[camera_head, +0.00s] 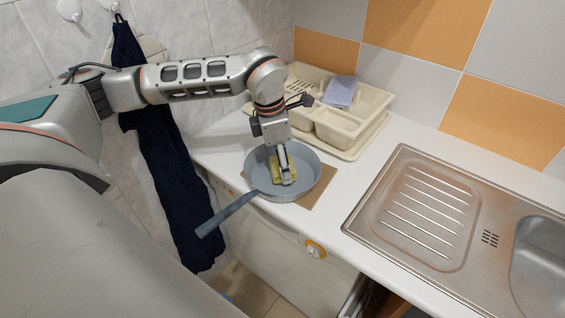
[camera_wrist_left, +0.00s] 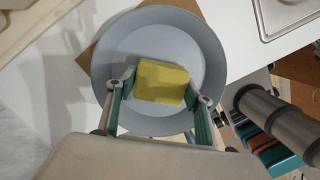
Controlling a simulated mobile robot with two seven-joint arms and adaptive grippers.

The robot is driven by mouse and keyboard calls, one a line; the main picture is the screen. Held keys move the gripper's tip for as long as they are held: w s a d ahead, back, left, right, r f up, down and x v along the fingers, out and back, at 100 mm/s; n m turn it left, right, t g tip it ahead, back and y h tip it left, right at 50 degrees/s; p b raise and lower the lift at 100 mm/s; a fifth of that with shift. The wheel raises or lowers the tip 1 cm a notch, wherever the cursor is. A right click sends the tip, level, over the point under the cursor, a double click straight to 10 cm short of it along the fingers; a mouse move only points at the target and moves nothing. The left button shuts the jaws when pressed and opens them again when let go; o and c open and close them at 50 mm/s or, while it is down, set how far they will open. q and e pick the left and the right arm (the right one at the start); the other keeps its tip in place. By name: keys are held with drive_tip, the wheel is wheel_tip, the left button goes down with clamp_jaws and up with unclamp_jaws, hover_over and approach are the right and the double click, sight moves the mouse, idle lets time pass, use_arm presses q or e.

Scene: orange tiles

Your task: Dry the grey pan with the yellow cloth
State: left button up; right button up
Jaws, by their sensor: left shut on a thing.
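The grey pan (camera_head: 307,177) stands on the counter, partly over a brown mat, with its handle (camera_head: 228,213) pointing to the front left past the counter edge. The yellow cloth (camera_head: 276,168) is inside the pan, and it also shows in the left wrist view (camera_wrist_left: 162,82) as a folded block over the pan's floor (camera_wrist_left: 140,45). My left gripper (camera_head: 286,178) points down into the pan and is shut on the cloth, with a finger on each side of it in the left wrist view (camera_wrist_left: 160,92). I cannot tell whether the cloth touches the pan floor.
A cream dish rack (camera_head: 369,109) with a lilac cloth (camera_head: 340,91) stands behind the pan. A steel sink with drainboard (camera_head: 400,170) lies to the right. A dark blue towel (camera_head: 165,160) hangs at the left. White counter between pan and sink is clear.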

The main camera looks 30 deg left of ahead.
sight(273, 182)
use_arm(q)
drive_tip(key=shift+f, duration=0.25)
drive_tip(key=shift+f+b, duration=0.35)
drive_tip(key=shift+w, duration=0.1)
drive_tip(key=shift+w+d+r+p, duration=0.1)
drive_tip(key=shift+w+p, duration=0.15)
drive_tip(key=shift+w, duration=0.8)
drive_tip(key=shift+w+d+r+p, duration=0.1)
drive_tip(key=shift+w+p, duration=0.1)
drive_tip(key=shift+w, duration=0.8)
drive_tip(key=shift+f, duration=0.1)
drive_tip(key=shift+s+a+f, duration=0.1)
drive_tip(key=shift+s+a, duration=0.1)
drive_tip(key=shift+s, duration=2)
drive_tip(key=shift+s+a+f, duration=0.1)
drive_tip(key=shift+s+a, duration=0.05)
drive_tip(key=shift+s, duration=2)
drive_tip(key=shift+w, duration=0.1)
